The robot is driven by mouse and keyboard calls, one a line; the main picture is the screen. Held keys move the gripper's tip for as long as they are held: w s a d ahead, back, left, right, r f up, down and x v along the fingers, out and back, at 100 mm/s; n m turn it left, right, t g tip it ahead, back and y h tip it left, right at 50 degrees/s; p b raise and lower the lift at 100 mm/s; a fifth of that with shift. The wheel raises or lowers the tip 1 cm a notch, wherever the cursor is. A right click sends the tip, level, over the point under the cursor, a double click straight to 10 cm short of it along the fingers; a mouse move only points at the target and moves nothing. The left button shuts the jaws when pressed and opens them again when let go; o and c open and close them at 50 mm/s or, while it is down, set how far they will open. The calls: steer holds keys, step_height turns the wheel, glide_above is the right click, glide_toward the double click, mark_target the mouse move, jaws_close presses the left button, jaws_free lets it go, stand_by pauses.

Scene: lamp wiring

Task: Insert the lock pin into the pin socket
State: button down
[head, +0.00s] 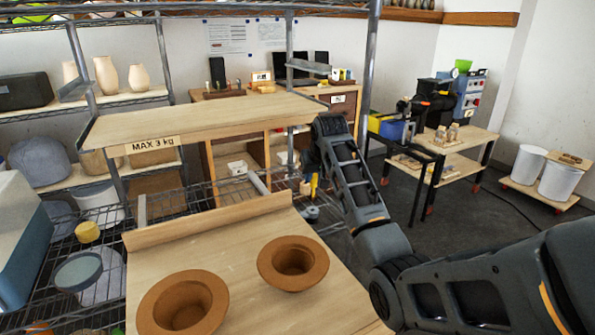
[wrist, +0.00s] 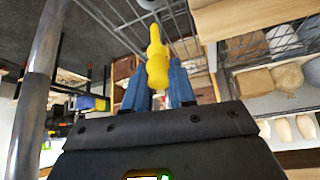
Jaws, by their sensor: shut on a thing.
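The lock pin is the yellow piece (wrist: 157,68) between the two blue fingers of my gripper (wrist: 160,88) in the wrist view. Its narrower end points away from the gripper, with open space and a wire rack around it. In the head view a small bit of yellow (head: 314,185) shows at the end of my arm, beside the shelving; the fingers (head: 309,178) there are mostly hidden behind my arm. I cannot make out the pin socket in either view.
A tilted wooden shelf marked "MAX 3 kg" (head: 200,122) is left of my arm, on a wire rack. A metal post (head: 370,75) stands close to my arm; a post (wrist: 38,85) is also near in the wrist view. Two terracotta pots (head: 293,262) sit on the lower board (head: 240,240).

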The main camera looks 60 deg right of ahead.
mark_target(314, 184)
stand_by(0.4)
steer(key=shift+a+f+m, duration=0.1)
steer(key=shift+m, duration=0.2)
steer(key=shift+f+b, duration=0.75)
steer(key=shift+f, duration=1.2)
steer(key=shift+p, duration=0.7)
steer(key=shift+f+b, duration=1.05)
steer(key=shift+f, duration=1.25)
steer(key=c, duration=0.9)
jaws_free()
steer(key=shift+o, duration=0.2)
